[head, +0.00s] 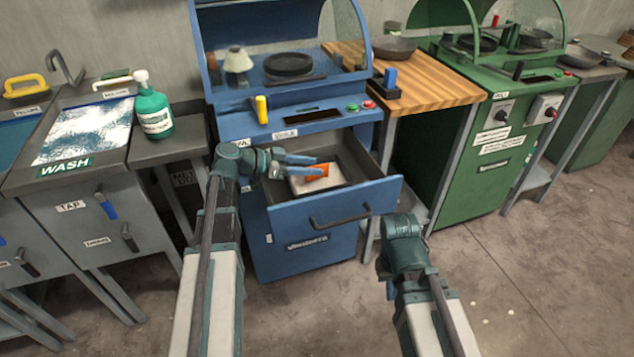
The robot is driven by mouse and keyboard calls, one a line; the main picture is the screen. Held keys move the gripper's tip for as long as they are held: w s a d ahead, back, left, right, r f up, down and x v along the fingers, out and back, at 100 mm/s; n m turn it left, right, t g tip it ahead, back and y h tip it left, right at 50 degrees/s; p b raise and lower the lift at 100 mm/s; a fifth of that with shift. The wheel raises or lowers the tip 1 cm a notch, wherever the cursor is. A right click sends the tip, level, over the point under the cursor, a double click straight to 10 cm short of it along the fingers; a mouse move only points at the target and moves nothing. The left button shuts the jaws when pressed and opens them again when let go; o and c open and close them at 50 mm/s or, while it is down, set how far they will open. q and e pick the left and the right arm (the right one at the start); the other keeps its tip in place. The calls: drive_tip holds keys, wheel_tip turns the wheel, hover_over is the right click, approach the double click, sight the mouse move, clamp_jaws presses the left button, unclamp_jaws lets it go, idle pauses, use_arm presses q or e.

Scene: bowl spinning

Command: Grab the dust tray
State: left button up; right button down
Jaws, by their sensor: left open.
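A pale tray with an orange label, which looks like the dust tray (333,182), lies inside the pulled-out drawer (378,193) of the blue machine. My left gripper (308,174) is open, with its blue fingers over the left part of the drawer and overlapping the tray in the picture. I cannot tell whether the fingers touch the tray. The tray's left part is partly hidden by the gripper. My right arm is low at the right, in front of the drawer's right side, and its fingers do not show.
The blue machine (225,125) has a clear hood. A wooden-topped table (440,85) and a green machine (480,150) stand right. A wash basin (85,130) and a green pump bottle (153,112) stand left. The floor (520,270) at the lower right is clear.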

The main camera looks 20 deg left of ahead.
use_arm(q)
clamp_jaws()
idle(1.4)
